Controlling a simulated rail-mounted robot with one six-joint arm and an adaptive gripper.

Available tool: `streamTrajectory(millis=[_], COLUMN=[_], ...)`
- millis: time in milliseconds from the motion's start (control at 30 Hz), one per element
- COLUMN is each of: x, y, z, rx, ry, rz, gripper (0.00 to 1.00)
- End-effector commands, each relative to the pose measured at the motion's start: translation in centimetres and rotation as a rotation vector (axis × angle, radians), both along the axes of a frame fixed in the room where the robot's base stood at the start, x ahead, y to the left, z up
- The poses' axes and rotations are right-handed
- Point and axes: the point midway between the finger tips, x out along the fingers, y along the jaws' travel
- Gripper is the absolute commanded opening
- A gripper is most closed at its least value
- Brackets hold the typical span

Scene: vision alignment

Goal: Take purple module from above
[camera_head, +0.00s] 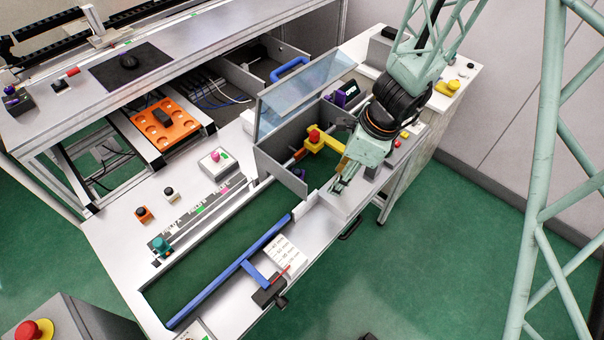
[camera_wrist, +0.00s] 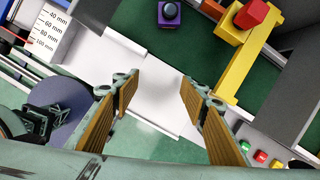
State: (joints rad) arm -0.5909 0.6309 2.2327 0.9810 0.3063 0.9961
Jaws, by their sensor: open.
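A purple piece (camera_head: 299,174) also shows beside the grey partition in the head view. A larger dark purple box with white lettering (camera_head: 346,93) stands behind the clear panel; I cannot tell which is the purple module. My gripper (camera_head: 337,187) is over the front right of the bench. In the wrist view my gripper (camera_wrist: 158,90) is open and empty, its fingers over a white surface, apart from the purple block.
A yellow bracket with a red knob (camera_head: 318,141) is left of my gripper. A tilted clear panel (camera_head: 290,95) and grey partition walls stand behind it. A blue T-shaped bar (camera_head: 235,270) and a millimetre scale card (camera_head: 287,255) lie in front. Coloured buttons (camera_wrist: 260,156) are at the wrist view's lower right.

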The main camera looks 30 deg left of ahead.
Motion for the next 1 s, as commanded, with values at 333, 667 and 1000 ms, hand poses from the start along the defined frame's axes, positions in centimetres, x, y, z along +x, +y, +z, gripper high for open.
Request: streamTrajectory(millis=[333,667,1000], x=[0.0,-0.2,-0.9], y=[0.2,0.9,4.0], z=[-0.4,-0.4,-0.4], rx=[-0.003,-0.004,-0.004], ry=[0.002,0.002,0.002], rz=[-0.005,-0.003,-0.002], gripper=[0.4,0.4,0.4])
